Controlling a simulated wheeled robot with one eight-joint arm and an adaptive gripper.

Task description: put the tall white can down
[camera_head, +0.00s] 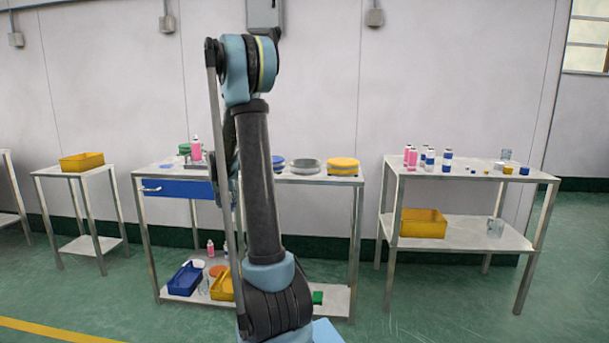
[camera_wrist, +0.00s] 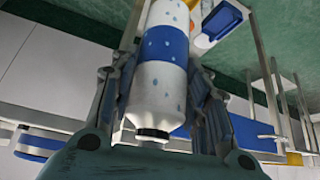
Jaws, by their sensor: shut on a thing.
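The tall white can (camera_wrist: 165,85), with a blue band and blue drops, is between the fingers of my gripper (camera_wrist: 162,98) in the wrist view. My gripper is shut on it, with one finger along each side. The can's narrow dark end is at the bottom of that picture, near my palm; its other end is cut off at the top edge. No surface shows touching the can. In the head view my arm hides the gripper and the held can.
The middle table (camera_head: 310,179) bears blue, grey and yellow round pieces and a pink bottle (camera_head: 196,149); its blue drawer (camera_head: 178,188) faces me. Its lower shelf has a blue tray (camera_head: 184,279). The right table (camera_head: 400,172) holds several cans and small parts. A yellow bin (camera_head: 82,162) stands left.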

